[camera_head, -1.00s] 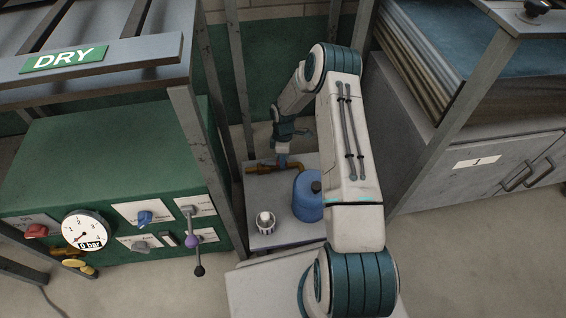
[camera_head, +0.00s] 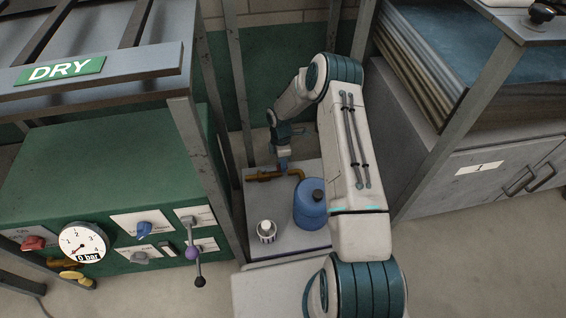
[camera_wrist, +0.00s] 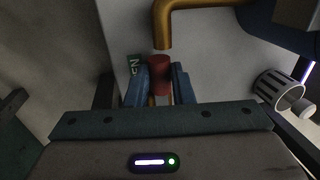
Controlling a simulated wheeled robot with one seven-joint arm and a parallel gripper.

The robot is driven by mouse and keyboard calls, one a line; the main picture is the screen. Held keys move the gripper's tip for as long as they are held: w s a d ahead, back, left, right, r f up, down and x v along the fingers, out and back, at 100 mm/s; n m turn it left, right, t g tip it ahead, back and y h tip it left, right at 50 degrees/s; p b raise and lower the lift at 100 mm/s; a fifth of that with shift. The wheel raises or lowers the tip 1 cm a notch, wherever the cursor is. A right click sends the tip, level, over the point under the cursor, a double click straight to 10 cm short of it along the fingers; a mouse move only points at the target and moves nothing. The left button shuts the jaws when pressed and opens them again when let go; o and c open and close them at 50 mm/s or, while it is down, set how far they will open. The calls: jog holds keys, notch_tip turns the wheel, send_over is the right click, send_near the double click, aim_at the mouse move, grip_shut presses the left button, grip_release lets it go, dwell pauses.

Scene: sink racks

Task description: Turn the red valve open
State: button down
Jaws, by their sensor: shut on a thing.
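The red valve (camera_wrist: 159,72) is a small red cylinder by the brass pipe (camera_wrist: 163,30) in the wrist view. My gripper (camera_wrist: 159,88) has its two blue fingers on either side of it and is shut on it. In the head view my gripper (camera_head: 283,164) reaches down to the brass pipe (camera_head: 264,176) above the low table; the valve is hidden there. A green label (camera_wrist: 134,66) with white letters, partly hidden by the left finger, lies beside the valve.
A green panel (camera_head: 110,250) with knobs and a gauge (camera_head: 84,243) stands left. Rack posts flank the arm. A grey cabinet (camera_head: 440,180) stands right.

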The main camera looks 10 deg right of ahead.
jog(key=c, duration=1.3)
grip_release()
jog(key=shift+w, duration=0.1)
jog(key=shift+o, duration=0.2)
jog(key=shift+r, duration=0.1)
notch_tip(320, 180, up, 13)
jog(key=w+p, duration=0.2)
jog(key=p, duration=0.3)
jog(key=shift+w+r, duration=0.2)
jog(key=shift+w, duration=0.1)
